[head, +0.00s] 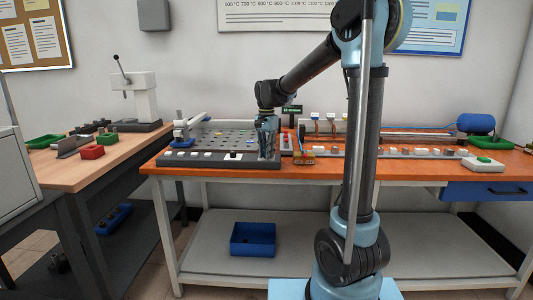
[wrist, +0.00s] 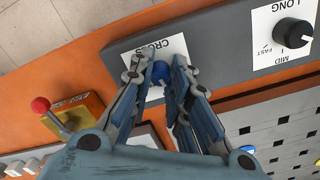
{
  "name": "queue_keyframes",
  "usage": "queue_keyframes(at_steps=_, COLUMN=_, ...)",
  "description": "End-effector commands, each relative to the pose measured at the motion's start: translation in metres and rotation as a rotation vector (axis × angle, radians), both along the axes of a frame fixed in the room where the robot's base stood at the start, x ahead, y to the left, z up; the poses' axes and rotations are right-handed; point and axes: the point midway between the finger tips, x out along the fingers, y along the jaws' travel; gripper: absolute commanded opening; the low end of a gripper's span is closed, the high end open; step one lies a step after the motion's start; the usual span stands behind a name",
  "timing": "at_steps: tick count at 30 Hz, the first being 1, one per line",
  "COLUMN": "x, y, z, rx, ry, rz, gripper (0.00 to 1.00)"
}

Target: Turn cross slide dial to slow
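The cross slide dial shows as a blue knob (wrist: 161,72) in the wrist view, beside a white label with the word CROSS (wrist: 150,48). My gripper (wrist: 168,62) is over it, with one finger on each side of the knob. The fingers hide much of the knob and its label, so the dial's setting cannot be read. I cannot tell whether the fingers touch the knob. In the head view, my gripper (head: 268,153) points down at the right end of the dark control panel (head: 215,161).
A black LONG dial (wrist: 293,31), with MID and FAST marks, is on the same panel. A yellow box with a red-knobbed lever (wrist: 75,115) stands close to my gripper. A perforated plate (wrist: 285,125) lies behind the panel. The orange bench edge (wrist: 85,55) is near.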

Motion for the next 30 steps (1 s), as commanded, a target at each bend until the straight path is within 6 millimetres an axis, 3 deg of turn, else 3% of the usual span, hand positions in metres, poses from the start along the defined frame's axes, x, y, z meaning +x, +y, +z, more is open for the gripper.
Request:
queue_keyframes(at_steps=14, x=0.0006, y=0.0005, z=0.0003, rx=0.001, ry=-0.001, rz=0.075, gripper=0.0)
queue_keyframes(at_steps=30, x=0.0009, y=0.0006, z=0.0005, rx=0.001, ry=-0.001, rz=0.513, gripper=0.0)
